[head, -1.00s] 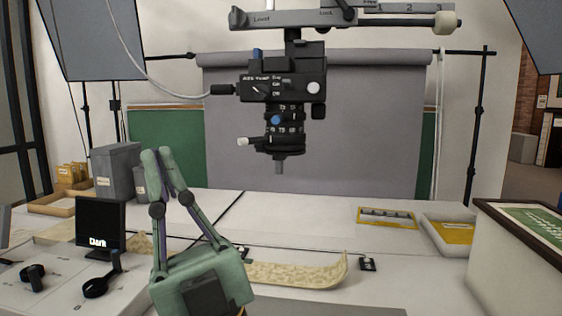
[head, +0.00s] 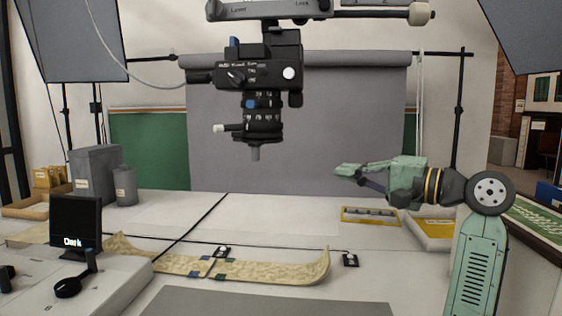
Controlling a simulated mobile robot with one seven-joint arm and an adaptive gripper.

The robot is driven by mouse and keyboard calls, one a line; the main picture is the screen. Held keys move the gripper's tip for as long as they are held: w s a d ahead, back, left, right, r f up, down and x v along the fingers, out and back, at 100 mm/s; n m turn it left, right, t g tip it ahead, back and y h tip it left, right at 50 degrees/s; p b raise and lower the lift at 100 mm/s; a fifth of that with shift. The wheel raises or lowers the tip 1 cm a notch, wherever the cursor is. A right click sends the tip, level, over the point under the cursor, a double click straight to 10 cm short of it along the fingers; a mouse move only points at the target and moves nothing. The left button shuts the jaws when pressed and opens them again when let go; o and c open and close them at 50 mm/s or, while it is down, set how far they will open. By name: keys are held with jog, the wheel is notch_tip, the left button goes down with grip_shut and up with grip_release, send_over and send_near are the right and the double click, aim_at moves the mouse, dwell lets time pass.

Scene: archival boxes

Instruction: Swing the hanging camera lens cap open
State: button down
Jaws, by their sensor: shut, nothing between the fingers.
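The black camera (head: 258,75) hangs from the overhead arm in the upper middle of the head view, with its lens (head: 263,104) pointing down. A dark round cap (head: 258,133) sits flat across the bottom of the lens. A white-tipped lever (head: 220,128) sticks out to its left, and a short grey stub (head: 255,152) hangs below it. My green gripper (head: 342,171) is to the right of the cap and a little lower in the picture, pointing left. Its fingers are shut and empty, apart from the camera.
A curved strip (head: 290,267) lies on the white table beside small black clips. A monitor (head: 76,226) and grey boxes (head: 95,174) stand at left. A yellow-framed tray (head: 371,216) lies behind my arm. The air between my gripper and the lens looks clear.

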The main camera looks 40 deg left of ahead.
jog(key=s+d+r+g, duration=0.2)
jog(key=s+r+g, duration=0.2)
jog(key=p, duration=0.2)
send_near(257, 147)
jog(key=w+a+f, duration=0.1)
jog(key=w+a, duration=0.1)
jog(key=a, duration=0.5)
jog(key=shift+s+a+f+n+h, duration=0.1)
jog(key=shift+s+f+n+h, duration=0.1)
jog(key=shift+s+n+h, duration=0.15)
